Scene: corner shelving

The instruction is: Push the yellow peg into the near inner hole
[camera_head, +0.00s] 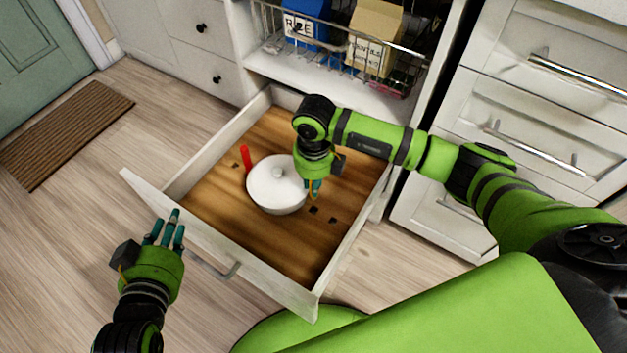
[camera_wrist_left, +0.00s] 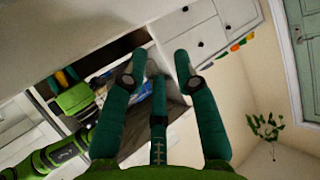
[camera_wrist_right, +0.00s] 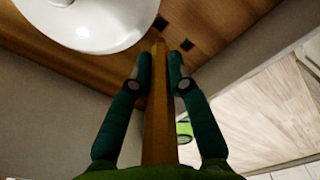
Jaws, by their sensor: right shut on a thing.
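The yellow peg (camera_wrist_right: 158,110) is held between the fingers of my right gripper (camera_wrist_right: 160,82), which is shut on it. In the head view, my right gripper (camera_head: 314,188) is low over the drawer, right of the white pot; only a little of the peg shows below it. Two dark square holes are in the wooden drawer floor: one nearer the pot (camera_head: 313,209) and one further right (camera_head: 333,220). The peg's tip appears close to these holes, but I cannot tell if it touches or enters one. My left gripper (camera_head: 166,230) is open and empty outside the drawer.
A white lidded pot (camera_head: 277,184) stands in the open drawer (camera_head: 250,255), close to my right gripper. A red peg (camera_head: 246,158) stands upright left of the pot. Another dark hole (camera_head: 235,165) is near it. The drawer walls surround the work area; its front floor is clear.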

